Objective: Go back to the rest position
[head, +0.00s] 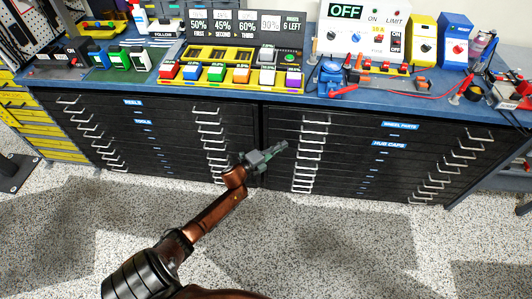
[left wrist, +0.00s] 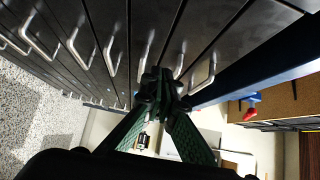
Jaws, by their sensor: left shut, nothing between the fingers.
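My left gripper (head: 268,154) is in front of the black drawer cabinet (head: 283,125), near the middle of the head view. Its arm comes up from the lower left. The fingers are shut with nothing between them. In the left wrist view the green fingers meet at their tips (left wrist: 162,88), close in the picture to the silver drawer handles (left wrist: 201,75). I cannot tell whether the fingertips touch a handle. My right gripper is not in view.
A blue benchtop (head: 460,110) above the drawers holds colored bins, a white control panel (head: 364,34) reading OFF, and yellow and blue boxes. A red cable (head: 430,96) lies at the right. Yellow drawers (head: 40,135) stand at left. The speckled floor (head: 330,235) in front is clear.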

